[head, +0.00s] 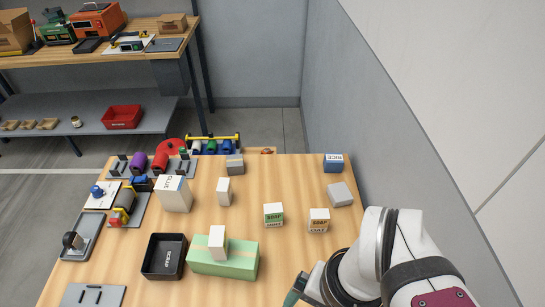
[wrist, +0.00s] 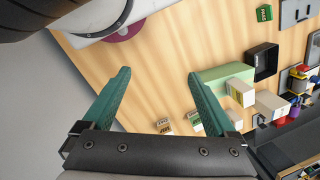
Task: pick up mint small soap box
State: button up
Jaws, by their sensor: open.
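The mint small soap box (head: 273,214) stands upright on the wooden table, right of centre in the head view. It has a pale top and a green band with SOAP lettering. In the wrist view it appears to be the small box (wrist: 194,121) beside my right-hand finger, partly cut off by it. My gripper (wrist: 157,75) is open with nothing between its teal fingers. In the head view only part of one finger shows, at the bottom edge, nearer the camera than the soap box and apart from it.
A similar soap box with an orange band (head: 319,220) stands just right of the mint one. A green box (head: 225,269) with a white box on it, a black bin (head: 150,258) and a GLUE box (head: 173,195) stand left. A wall (head: 390,110) rises at the right.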

jog(key=shift+c, duration=1.4)
jog(key=m+h, duration=0.6)
jog(key=m, duration=0.5)
send_over(270, 208)
jog(key=a, duration=0.4)
notch_tip(270, 208, down, 4)
jog(key=shift+t, duration=0.4)
jog(key=x, duration=1.6)
jog(key=shift+s+a+f, duration=0.2)
jog(key=shift+s+a, duration=0.1)
jog(key=shift+a, duration=0.1)
